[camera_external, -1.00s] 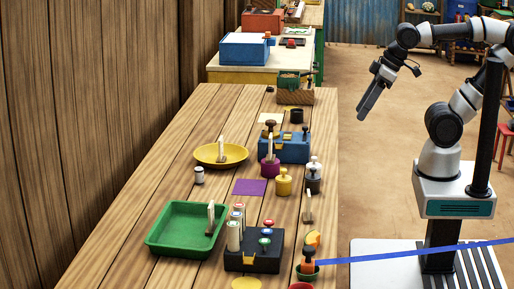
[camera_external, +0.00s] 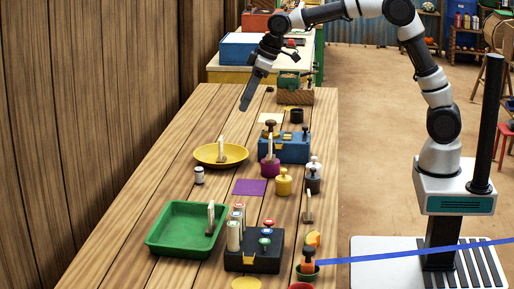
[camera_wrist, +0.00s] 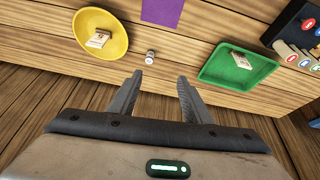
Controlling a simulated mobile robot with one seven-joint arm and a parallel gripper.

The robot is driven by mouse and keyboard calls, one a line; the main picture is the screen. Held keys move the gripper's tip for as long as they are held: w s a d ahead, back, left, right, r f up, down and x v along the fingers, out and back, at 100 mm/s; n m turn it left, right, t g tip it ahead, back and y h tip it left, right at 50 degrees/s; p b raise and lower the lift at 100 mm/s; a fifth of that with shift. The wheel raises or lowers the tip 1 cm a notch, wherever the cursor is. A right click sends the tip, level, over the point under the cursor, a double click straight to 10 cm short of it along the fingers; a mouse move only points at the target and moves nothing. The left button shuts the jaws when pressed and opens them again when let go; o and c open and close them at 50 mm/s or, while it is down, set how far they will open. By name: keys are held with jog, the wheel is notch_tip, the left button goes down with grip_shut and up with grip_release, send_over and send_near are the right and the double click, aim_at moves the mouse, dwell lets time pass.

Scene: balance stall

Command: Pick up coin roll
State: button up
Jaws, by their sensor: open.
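The coin roll appears to be the small white cylinder with a dark band (camera_external: 199,175). It stands upright on the wooden table between the yellow dish and the green tray. In the wrist view the coin roll (camera_wrist: 150,57) lies just beyond the fingertips, a little left of the gap's middle. My gripper (camera_external: 245,106) is over the far left part of the table, well above it. In the wrist view my gripper (camera_wrist: 157,78) has its two dark fingers apart with nothing between them.
A yellow dish (camera_external: 236,160) and a green tray (camera_external: 160,245), each holding a pale block, flank the coin roll. A purple mat (camera_external: 250,187) lies to its right. A black box with cylinders (camera_external: 262,262) and a blue box (camera_external: 290,153) stand nearby. A wooden wall (camera_external: 90,110) bounds the left.

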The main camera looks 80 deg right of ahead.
send_near(200, 168)
jog(key=x, duration=0.4)
jog(key=shift+w+d+f, duration=0.15)
jog(key=shift+w+f, duration=0.1)
jog(key=shift+w, duration=0.05)
jog(key=shift+a+b+x, duration=0.15)
jog(key=shift+b+x, duration=0.1)
jog(key=shift+x, duration=1.25)
jog(key=shift+a+b+x, duration=0.15)
jog(key=shift+b+x, duration=0.1)
jog(key=shift+x, duration=1.3)
jog(key=shift+s, duration=0.15)
grip_shut()
